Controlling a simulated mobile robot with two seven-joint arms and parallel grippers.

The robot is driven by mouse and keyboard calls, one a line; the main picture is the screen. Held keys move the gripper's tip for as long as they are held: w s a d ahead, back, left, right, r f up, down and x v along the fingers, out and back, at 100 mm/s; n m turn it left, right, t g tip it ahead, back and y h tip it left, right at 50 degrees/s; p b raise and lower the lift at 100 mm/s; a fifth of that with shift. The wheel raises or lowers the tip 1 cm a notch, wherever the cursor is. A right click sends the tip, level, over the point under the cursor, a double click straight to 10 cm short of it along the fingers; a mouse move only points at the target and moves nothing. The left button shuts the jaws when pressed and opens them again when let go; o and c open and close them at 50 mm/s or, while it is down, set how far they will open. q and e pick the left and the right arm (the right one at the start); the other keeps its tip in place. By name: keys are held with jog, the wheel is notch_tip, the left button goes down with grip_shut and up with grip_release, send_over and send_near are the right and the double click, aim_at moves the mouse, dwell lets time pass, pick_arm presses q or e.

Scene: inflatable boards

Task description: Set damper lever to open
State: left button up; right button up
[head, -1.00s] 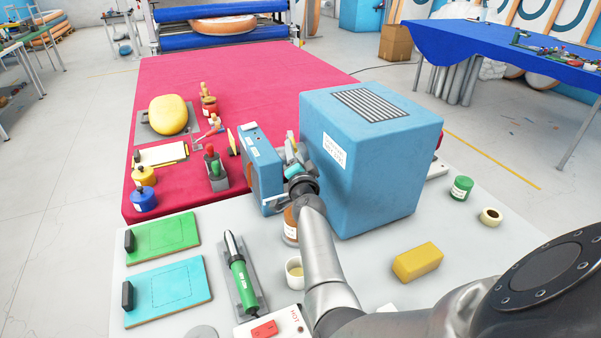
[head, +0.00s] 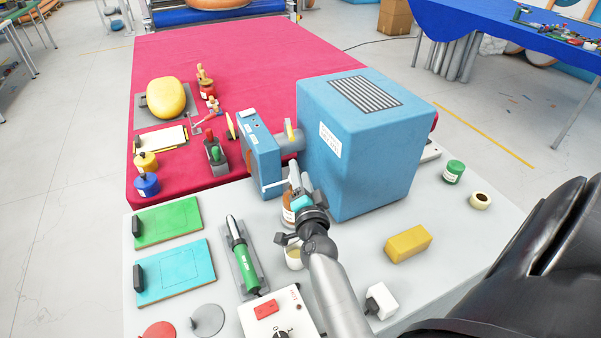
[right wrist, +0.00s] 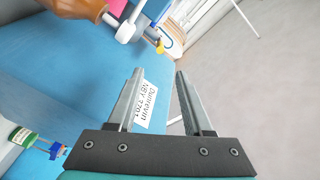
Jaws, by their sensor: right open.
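The damper lever (head: 291,130) is a small yellow handle, roughly upright on the grey duct (head: 292,142) between the blue box (head: 365,160) and the narrow blue panel (head: 259,155). My right gripper (head: 294,172) is below and in front of the lever, apart from it, beside the box's left face. In the right wrist view its two fingers (right wrist: 160,75) are spread with nothing between them, over the blue, labelled face. A small yellow tip shows beyond them there; I cannot tell if it is the lever. My left gripper is out of view.
A green-handled tool (head: 245,268), a white switch box (head: 275,318) and a yellow block (head: 408,244) lie on the grey table (head: 470,235).

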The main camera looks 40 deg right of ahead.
jog(key=shift+c, duration=0.7)
jog(key=shift+d+f+b, duration=0.15)
jog(key=shift+d+b, duration=0.1)
jog(key=shift+b, duration=0.2)
jog(key=shift+c, duration=0.8)
jog(key=d+m+y+b, duration=0.1)
jog(key=d+b, duration=0.1)
jog(key=b, duration=0.1)
jog(key=w+d+f+m+t+y+b, duration=0.1)
jog(key=d+m+b, duration=0.1)
jog(key=b, duration=0.1)
jog(key=d+m+t+y+b, duration=0.1)
jog(key=d+m+b, duration=0.1)
jog(key=b, duration=0.2)
jog(key=shift+w+f, duration=0.2)
jog(key=shift+w, duration=0.2)
grip_shut()
jog(key=m+y+b, duration=0.1)
jog(key=b, duration=0.2)
send_near(290, 129)
jog(key=w+d+f, duration=0.1)
jog(key=w+d, duration=0.2)
jog(key=w, duration=0.2)
jog(key=shift+d, duration=0.25)
